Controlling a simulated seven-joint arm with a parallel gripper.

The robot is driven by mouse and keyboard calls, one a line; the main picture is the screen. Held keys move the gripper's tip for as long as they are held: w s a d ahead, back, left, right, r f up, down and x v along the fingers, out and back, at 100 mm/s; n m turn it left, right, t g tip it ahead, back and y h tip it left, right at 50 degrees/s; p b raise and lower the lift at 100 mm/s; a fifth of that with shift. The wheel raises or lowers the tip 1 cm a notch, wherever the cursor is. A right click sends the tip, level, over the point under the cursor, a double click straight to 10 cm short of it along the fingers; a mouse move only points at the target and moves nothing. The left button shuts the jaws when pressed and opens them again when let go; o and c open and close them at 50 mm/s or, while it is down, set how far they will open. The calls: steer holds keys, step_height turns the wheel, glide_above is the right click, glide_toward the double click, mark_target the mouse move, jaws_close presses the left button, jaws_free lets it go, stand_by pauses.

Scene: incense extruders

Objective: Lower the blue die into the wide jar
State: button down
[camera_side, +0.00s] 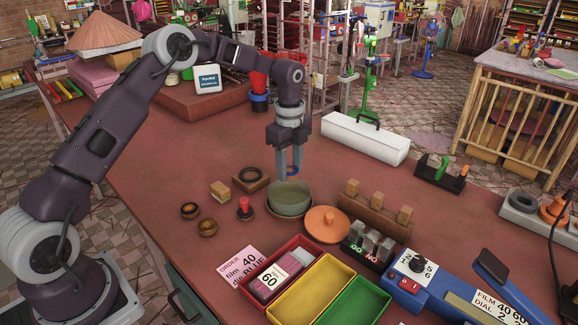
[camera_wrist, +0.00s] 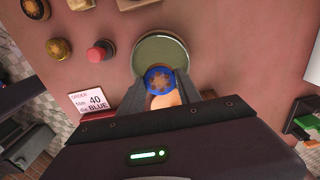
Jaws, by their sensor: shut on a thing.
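The blue die is a small round piece with a brown centre, held between the fingertips of my gripper (camera_side: 290,172). The blue die (camera_side: 292,173) hangs above the wide jar in the side view. The wide jar is a round, grey-green open vessel (camera_side: 289,201) standing in a brown dish. In the wrist view, the jar (camera_wrist: 160,41) lies beyond my gripper (camera_wrist: 161,88), and the die (camera_wrist: 158,79) overlaps the jar's near edge. The fingers are shut on the die. I cannot tell the exact gap between die and jar rim.
An orange lid (camera_side: 327,224) lies right of the jar. A wooden block rack (camera_side: 375,215) stands behind it. A red-knobbed piece (camera_side: 245,208) is close on the left. Red, yellow and green trays (camera_side: 313,290) sit in front, beside an order card (camera_side: 242,266).

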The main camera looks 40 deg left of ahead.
mark_target(289, 180)
steer(key=shift+f, duration=0.1)
steer(key=shift+f, duration=2.05)
steer(key=c, duration=0.7)
jaws_free()
steer(key=shift+c, duration=0.2)
